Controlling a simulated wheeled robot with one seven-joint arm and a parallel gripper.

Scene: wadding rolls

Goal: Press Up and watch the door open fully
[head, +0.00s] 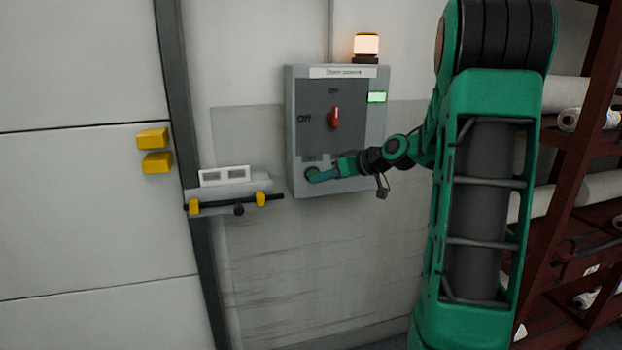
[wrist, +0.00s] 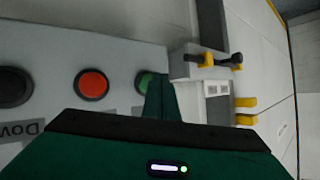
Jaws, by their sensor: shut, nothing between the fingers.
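The grey control box (head: 292,110) hangs on the wall in the middle of the head view. My gripper (head: 318,176) is shut and empty, with its tip at the green button (head: 311,172) at the box's lower left. In the wrist view the green button (wrist: 144,80) is partly hidden behind the fingers (wrist: 160,84); I cannot tell whether it is pressed in. A red button (wrist: 92,84) and a black button (wrist: 14,87) sit beside it, the black one by a partly visible "Down" label. The door (head: 80,210) of pale panels fills the left; its bottom edge is out of view.
An orange-white beacon (head: 366,46) glows on top of the box. A red rotary switch (head: 334,117) and a lit green indicator (head: 377,97) are on its front. A latch bar with yellow ends (head: 235,205) projects left of the box. A dark red rack (head: 560,200) with rolls stands at right.

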